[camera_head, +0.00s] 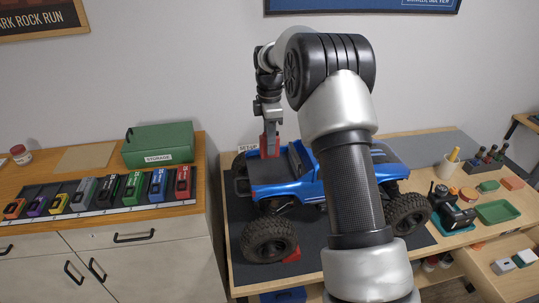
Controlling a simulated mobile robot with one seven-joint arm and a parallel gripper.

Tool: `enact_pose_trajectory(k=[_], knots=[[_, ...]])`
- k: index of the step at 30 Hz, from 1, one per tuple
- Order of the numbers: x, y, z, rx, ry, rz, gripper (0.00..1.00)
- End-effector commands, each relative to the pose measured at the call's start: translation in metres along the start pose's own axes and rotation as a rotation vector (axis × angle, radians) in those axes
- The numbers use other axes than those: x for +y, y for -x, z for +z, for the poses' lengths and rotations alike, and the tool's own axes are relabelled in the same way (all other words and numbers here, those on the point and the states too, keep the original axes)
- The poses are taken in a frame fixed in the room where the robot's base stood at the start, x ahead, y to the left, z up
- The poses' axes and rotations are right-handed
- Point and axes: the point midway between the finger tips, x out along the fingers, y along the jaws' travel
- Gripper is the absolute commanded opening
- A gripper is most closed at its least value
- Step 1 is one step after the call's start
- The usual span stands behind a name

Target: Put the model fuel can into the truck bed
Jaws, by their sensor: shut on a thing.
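The blue crawler truck (287,189) stands on a dark mat on the right-hand bench, with its dark open bed (277,176) toward the left. My gripper (270,143) points down above the far side of the bed and is shut on a small red block-like thing, which looks like the model fuel can (264,151). The gripper's grey fingers hide part of the can. Whether the can touches the bed or its far wall I cannot tell. My arm covers the middle of the truck.
A cabinet (120,235) at left bears a green storage box (157,145) and a row of several coloured items. Black wheels (269,239) flank the truck, with a red piece (292,255) beside the near one. A transmitter (452,208) and green tray (497,211) lie at right.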

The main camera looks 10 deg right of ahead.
Motion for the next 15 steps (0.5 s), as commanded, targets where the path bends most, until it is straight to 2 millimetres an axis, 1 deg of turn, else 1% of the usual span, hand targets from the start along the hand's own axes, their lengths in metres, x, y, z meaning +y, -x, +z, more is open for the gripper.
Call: enact_pose_trajectory(k=[3,7,10,15], knots=[[-0.001,-0.021,0.000,-0.001,0.000,-0.005,0.01],[-0.001,-0.040,0.000,-0.001,0.000,-0.004,0.01],[0.000,-0.046,0.000,-0.001,0.000,-0.001,0.01],[0.000,-0.046,0.000,-0.001,0.000,0.000,0.01]])
